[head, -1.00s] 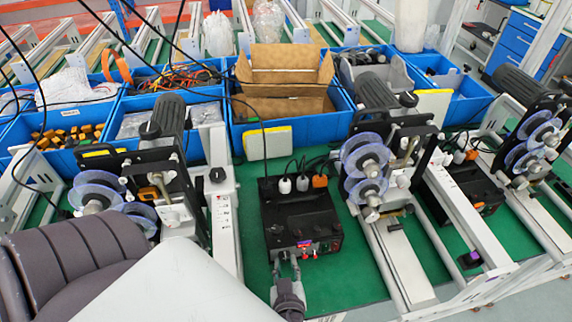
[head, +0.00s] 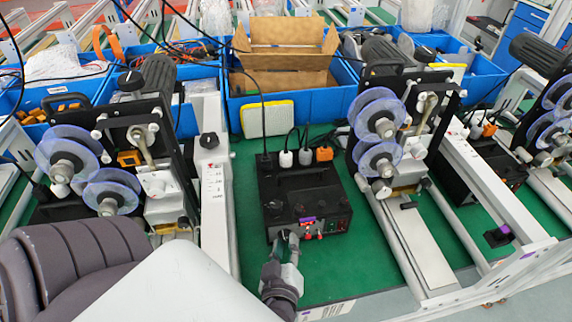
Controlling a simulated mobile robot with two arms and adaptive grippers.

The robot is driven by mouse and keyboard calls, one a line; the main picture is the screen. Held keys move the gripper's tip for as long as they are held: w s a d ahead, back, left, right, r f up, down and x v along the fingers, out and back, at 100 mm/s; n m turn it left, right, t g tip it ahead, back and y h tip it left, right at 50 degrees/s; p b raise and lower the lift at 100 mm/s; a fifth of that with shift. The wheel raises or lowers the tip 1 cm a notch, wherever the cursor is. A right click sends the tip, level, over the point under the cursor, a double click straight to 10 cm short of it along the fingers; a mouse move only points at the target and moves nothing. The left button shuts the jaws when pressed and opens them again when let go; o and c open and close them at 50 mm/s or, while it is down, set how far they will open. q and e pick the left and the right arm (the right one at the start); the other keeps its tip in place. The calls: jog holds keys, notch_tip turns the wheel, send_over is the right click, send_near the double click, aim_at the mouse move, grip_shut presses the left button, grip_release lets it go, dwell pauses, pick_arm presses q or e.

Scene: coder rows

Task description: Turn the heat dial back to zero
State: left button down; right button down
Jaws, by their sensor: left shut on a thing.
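A black control box (head: 305,190) with a handle on top stands on the green mat. Its front panel carries a small lit display (head: 306,221) and several red knobs or sockets to the right. My left gripper (head: 287,239) reaches up from the bottom of the head view to the lower left of this panel. Its fingers are close together at the panel and shut on the heat dial, which they mostly hide. I cannot read the dial's setting. My right gripper is not in view.
Reel machines with clear purple discs stand left (head: 68,160) and right (head: 380,115) of the box. White and orange plugs (head: 305,156) with cables rise behind it. Blue bins (head: 240,130) line the back. Green mat (head: 340,270) is bare right of my gripper.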

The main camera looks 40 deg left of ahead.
pick_arm(q)
jog(key=c, duration=0.9)
grip_release()
jog(key=v, duration=1.2)
